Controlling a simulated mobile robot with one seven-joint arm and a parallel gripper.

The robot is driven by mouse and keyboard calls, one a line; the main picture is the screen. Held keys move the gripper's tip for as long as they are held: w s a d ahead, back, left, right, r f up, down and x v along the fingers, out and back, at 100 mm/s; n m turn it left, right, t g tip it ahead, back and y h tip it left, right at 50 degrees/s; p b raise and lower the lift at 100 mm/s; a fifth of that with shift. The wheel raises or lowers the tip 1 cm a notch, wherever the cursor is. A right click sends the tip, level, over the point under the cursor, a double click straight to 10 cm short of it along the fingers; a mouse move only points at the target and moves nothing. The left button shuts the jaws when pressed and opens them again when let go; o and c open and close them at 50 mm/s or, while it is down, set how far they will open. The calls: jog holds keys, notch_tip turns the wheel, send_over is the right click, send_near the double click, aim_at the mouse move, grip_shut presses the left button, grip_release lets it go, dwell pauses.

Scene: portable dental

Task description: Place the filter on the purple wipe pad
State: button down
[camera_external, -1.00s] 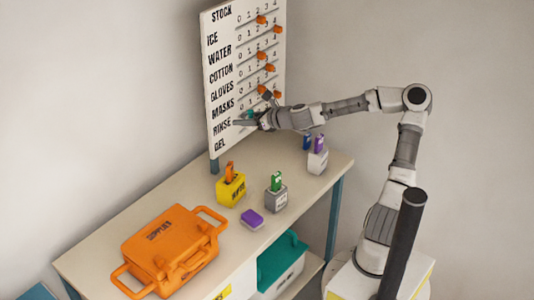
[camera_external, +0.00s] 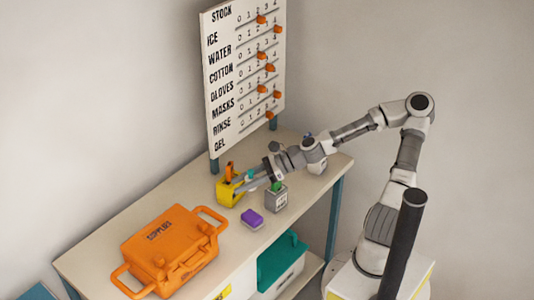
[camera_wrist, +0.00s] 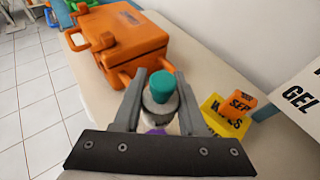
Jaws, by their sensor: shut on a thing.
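My gripper (camera_external: 248,183) is shut on a teal-topped pale piece, which I take to be the filter (camera_wrist: 163,86). In the wrist view it sits between the two fingers, teal end facing the camera. In the external view only a bit of teal (camera_external: 249,175) shows at the fingers. The purple wipe pad (camera_external: 251,218) lies flat on the table, in front of the yellow box. In the wrist view a sliver of purple (camera_wrist: 154,132) shows below the held piece, mostly hidden. The gripper is above the table, apart from the pad in the external view.
A yellow box (camera_external: 229,193) with an orange item and a grey box (camera_external: 276,199) with a green item stand near the pad. An orange supplies case (camera_external: 172,248) is at the left. The stock board (camera_external: 245,75) stands at the back. Table between case and pad is clear.

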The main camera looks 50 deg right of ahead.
jog(key=b, duration=0.4)
send_over(244, 222)
notch_tip(244, 222, down, 12)
jog(key=shift+r, duration=0.25)
jog(key=shift+f, duration=0.15)
jog(key=c, duration=0.7)
grip_release()
jog(key=shift+c, duration=0.2)
jog(key=shift+r, duration=0.2)
jog(key=p+v, duration=0.4)
jog(key=v, duration=0.8)
jog(key=shift+f, duration=0.1)
